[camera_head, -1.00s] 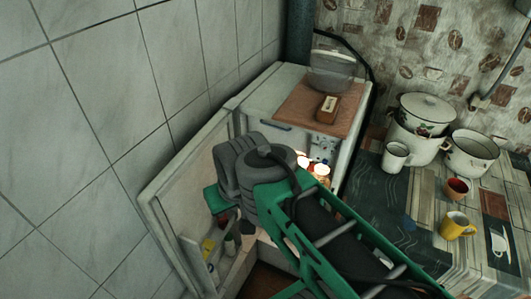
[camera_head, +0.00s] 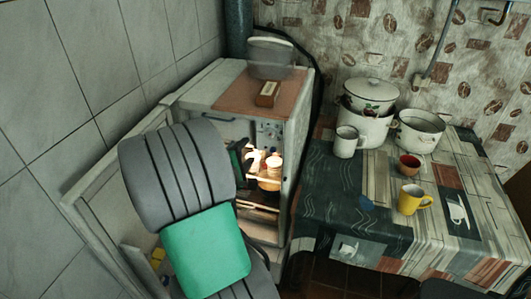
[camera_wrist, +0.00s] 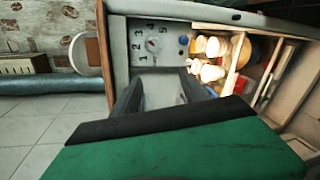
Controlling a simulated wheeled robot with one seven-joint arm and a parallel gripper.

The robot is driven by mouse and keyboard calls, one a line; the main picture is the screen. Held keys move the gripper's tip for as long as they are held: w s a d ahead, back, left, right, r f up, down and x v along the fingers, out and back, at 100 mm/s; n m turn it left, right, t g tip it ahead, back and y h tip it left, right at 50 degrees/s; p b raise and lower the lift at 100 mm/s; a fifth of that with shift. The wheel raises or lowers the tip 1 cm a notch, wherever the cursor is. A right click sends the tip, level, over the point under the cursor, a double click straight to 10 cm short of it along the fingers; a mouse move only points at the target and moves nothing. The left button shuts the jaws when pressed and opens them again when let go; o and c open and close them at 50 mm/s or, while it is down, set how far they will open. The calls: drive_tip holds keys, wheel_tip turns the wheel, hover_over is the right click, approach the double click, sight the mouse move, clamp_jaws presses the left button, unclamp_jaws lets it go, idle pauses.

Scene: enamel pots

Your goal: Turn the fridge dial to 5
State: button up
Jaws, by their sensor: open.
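The small white fridge (camera_head: 200,88) stands at the left with its door (camera_head: 100,200) open and its inside lit. Its dial (camera_wrist: 153,44) sits on a grey panel with printed numbers in the wrist view; I cannot tell clearly which number it points to. The panel (camera_head: 270,132) is small in the head view. My gripper (camera_wrist: 163,80) is open and empty, its two dark fingers pointing at the panel, apart from the dial. In the head view my arm hides much of the door.
Lit round items (camera_wrist: 208,58) stand inside the fridge beside the panel. A small box (camera_head: 267,93) lies on the fridge top. The table (camera_head: 400,235) to the right holds pots, a white mug (camera_head: 348,142) and a yellow mug (camera_head: 411,199).

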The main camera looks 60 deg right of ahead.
sight(269, 135)
drive_tip(key=d+n, duration=0.2)
drive_tip(key=d, duration=0.1)
drive_tip(key=s+d+n+h+p, duration=0.1)
drive_tip(key=d+n, duration=0.1)
drive_tip(key=d, duration=0.2)
drive_tip(key=s+d+f+n+h+p, duration=0.1)
drive_tip(key=d, duration=0.3)
drive_tip(key=shift+d+f+n+t, duration=0.1)
drive_tip(key=shift+n+t, duration=0.2)
drive_tip(key=shift+n, duration=0.1)
drive_tip(key=shift+c, duration=0.2)
clamp_jaws()
